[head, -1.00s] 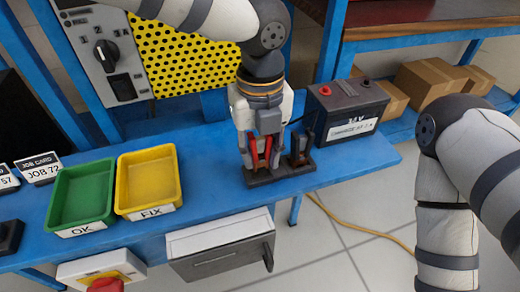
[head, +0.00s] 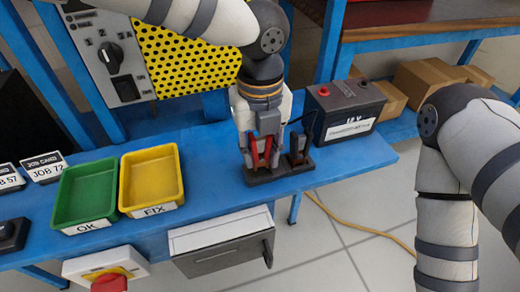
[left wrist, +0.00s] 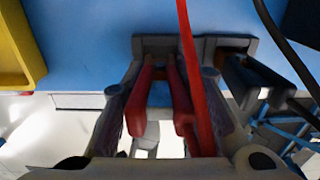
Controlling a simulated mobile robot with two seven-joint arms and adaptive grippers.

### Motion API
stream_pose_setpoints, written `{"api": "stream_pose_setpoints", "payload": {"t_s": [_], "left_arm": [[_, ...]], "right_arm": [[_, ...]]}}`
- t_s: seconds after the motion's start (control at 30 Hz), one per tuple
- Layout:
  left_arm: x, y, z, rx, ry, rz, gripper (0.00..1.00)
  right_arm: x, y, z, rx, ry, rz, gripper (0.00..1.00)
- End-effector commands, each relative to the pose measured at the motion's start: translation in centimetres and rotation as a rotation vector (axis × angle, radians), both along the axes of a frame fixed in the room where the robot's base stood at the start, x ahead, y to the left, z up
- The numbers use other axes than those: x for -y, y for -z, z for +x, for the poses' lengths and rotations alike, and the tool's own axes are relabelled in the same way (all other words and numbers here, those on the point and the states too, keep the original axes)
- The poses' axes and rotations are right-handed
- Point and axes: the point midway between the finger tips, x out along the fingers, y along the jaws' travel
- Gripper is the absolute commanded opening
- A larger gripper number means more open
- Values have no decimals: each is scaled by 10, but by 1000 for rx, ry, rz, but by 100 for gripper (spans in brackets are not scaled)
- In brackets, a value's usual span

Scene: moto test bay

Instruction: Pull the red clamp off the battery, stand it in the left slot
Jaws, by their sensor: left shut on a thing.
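The red clamp (head: 254,154) is upright between the fingers of my left gripper (head: 262,156), which is shut on it. In the left wrist view the red clamp (left wrist: 181,100) shows between the fingers, its lower end at the left slot of the dark holder (left wrist: 150,44). The holder (head: 283,174) sits near the bench's front edge. I cannot tell how deep the clamp sits. A black clamp (head: 299,152) stands in the right slot. The battery (head: 345,112) is behind and right, its red terminal bare. My right gripper is out of view.
Green (head: 66,200) and yellow (head: 128,185) trays stand left on the blue bench (head: 215,165). A red cable (left wrist: 187,40) and a black cable (left wrist: 285,45) run close by my left gripper. A drawer (head: 222,249) and a red button (head: 109,284) are below.

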Motion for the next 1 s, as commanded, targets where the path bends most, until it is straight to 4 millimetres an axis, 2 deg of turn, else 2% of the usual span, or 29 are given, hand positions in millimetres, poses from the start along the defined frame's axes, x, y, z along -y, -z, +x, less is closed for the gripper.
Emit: {"api": "stream_pose_setpoints", "payload": {"t_s": [1.0], "left_arm": [[0,9,0,1,-1,0,0]], "right_arm": [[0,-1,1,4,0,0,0]]}}
